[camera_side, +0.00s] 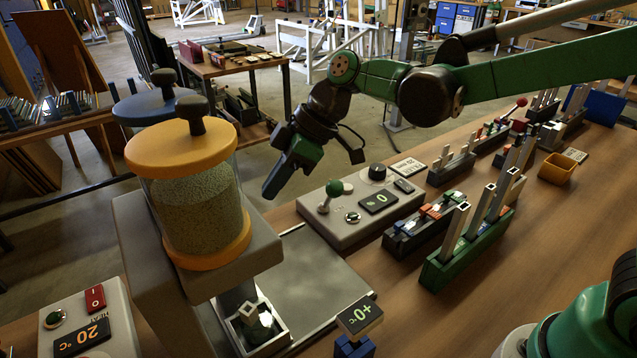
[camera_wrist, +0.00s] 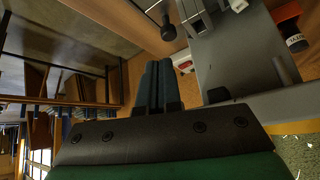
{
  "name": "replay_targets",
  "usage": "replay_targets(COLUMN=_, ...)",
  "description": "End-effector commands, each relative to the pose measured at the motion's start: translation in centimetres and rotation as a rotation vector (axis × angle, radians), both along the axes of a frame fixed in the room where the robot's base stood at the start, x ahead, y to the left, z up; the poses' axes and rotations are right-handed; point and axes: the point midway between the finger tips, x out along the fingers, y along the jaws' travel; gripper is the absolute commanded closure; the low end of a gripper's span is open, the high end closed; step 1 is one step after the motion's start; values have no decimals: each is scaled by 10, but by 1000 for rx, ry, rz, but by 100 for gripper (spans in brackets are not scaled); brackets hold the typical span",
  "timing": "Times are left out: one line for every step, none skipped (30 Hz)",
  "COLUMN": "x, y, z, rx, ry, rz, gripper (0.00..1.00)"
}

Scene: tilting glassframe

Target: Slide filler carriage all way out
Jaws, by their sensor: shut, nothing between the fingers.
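The filler stands at the left in the side view, with a glass jar of pale granules (camera_side: 200,205) under a yellow lid (camera_side: 180,147) on a grey housing. Its carriage looks like the metal-edged tray (camera_side: 283,343) below the housing, holding a small clear glass piece (camera_side: 256,326). A flat grey plate (camera_side: 320,285) lies beside it. The housing hides part of the carriage.
A small display (camera_side: 359,315) stands in front of the plate. Racks (camera_side: 470,245) and a yellow bin (camera_side: 557,168) stand farther right. The table's front middle is clear.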

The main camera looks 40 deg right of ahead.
Motion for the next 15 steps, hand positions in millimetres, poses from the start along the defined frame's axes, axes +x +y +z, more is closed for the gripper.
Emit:
replay_targets(x=7, y=12, z=-5, rx=17, ry=-11, rz=75, gripper=100)
replay_targets(x=9, y=19, z=-8, rx=26, ry=-19, rz=119, gripper=100)
replay_targets(x=13, y=26, z=-11, rx=40, ry=-30, rz=170, gripper=100)
replay_targets(x=14, y=30, z=-14, rx=48, ry=-36, rz=203, gripper=100)
replay_targets(x=16, y=34, z=-16, rx=55, ry=-43, rz=231, gripper=100)
replay_targets(x=17, y=38, z=-18, rx=63, ry=-52, rz=261, gripper=100)
replay_targets(x=18, y=41, z=-19, rx=68, ry=-56, rz=279, gripper=100)
replay_targets(x=18, y=43, z=-20, rx=72, ry=-60, rz=293, gripper=100)
replay_targets(x=19, y=45, z=-22, rx=76, ry=-63, rz=305, gripper=100)
replay_targets(x=19, y=47, z=-23, rx=76, ry=-64, rz=312, gripper=100)
replay_targets(x=19, y=48, z=-25, rx=77, ry=-65, rz=315, gripper=100)
replay_targets(x=20, y=51, z=-28, rx=78, ry=-66, rz=317, gripper=100)
replay_targets(x=20, y=53, z=-30, rx=78, ry=-66, rz=316, gripper=100)
replay_targets(x=20, y=56, z=-34, rx=78, ry=-66, rz=316, gripper=100)
replay_targets(x=21, y=60, z=-39, rx=77, ry=-67, rz=317, gripper=100)
